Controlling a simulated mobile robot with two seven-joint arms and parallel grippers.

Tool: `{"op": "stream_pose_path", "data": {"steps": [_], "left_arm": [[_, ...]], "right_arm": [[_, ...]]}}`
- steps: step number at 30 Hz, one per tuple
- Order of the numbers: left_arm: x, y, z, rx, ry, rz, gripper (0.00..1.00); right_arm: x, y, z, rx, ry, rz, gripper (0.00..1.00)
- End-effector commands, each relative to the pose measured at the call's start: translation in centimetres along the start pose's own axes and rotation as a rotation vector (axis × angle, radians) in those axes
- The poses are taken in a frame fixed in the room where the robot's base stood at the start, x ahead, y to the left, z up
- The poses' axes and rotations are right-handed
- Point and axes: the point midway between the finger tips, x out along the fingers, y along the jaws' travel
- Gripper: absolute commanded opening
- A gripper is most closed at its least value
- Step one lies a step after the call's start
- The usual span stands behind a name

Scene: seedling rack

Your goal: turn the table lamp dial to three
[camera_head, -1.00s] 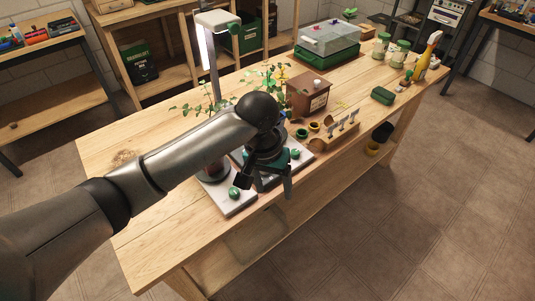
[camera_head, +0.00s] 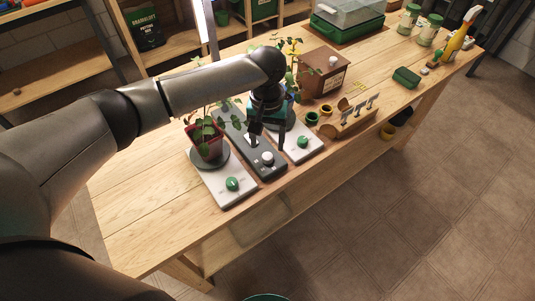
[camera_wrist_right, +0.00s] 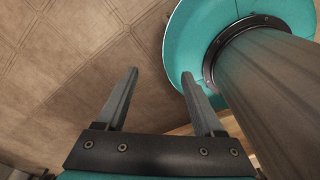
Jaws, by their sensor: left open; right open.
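A dark base (camera_head: 235,128) on the bench carries a pale round dial (camera_head: 267,158) near its front end. A lit lamp post (camera_head: 207,27) rises behind my arm; where it meets its base is hidden. My left gripper (camera_head: 267,138) is open and points down above the dark base, just behind the pale dial. I cannot tell whether it touches anything. The dial's marks are too small to read. My right gripper (camera_wrist_right: 160,75) is open and empty in the right wrist view, with floor beyond its fingers.
White bases with green knobs flank the dark base: one at left (camera_head: 232,184), one at right (camera_head: 303,141). A red-potted plant (camera_head: 208,145) stands on the left one. A brown box (camera_head: 322,72), small pots (camera_head: 312,118) and a label holder (camera_head: 352,118) stand to the right. The front left bench is clear.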

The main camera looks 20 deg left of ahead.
Motion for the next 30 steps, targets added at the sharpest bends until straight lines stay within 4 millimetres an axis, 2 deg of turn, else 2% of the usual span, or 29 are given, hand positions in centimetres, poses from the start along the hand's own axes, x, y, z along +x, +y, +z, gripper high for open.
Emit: {"op": "stream_pose_path", "data": {"steps": [1, 3, 9, 21, 30], "left_arm": [[1.3, 0.0, 0.1, 0.001, -0.003, -0.002, 0.69], [2.5, 0.0, 0.1, 0.001, -0.002, -0.001, 0.69], [4.9, 0.0, 0.0, 0.000, 0.000, 0.000, 0.69], [5.5, 0.1, 0.0, 0.002, 0.001, 0.001, 0.69], [5.5, 0.1, 0.0, 0.001, 0.001, 0.001, 0.35]], "right_arm": [[0.5, 0.1, -0.4, 0.000, 0.006, 0.001, 0.69], [0.8, 0.1, -0.8, 0.001, 0.013, 0.002, 0.69], [1.4, 0.2, -1.2, 0.001, 0.023, 0.003, 0.69], [1.5, 0.2, -1.2, 0.001, 0.022, 0.003, 0.69], [1.5, 0.2, -1.0, 0.000, 0.020, 0.003, 0.69]]}}
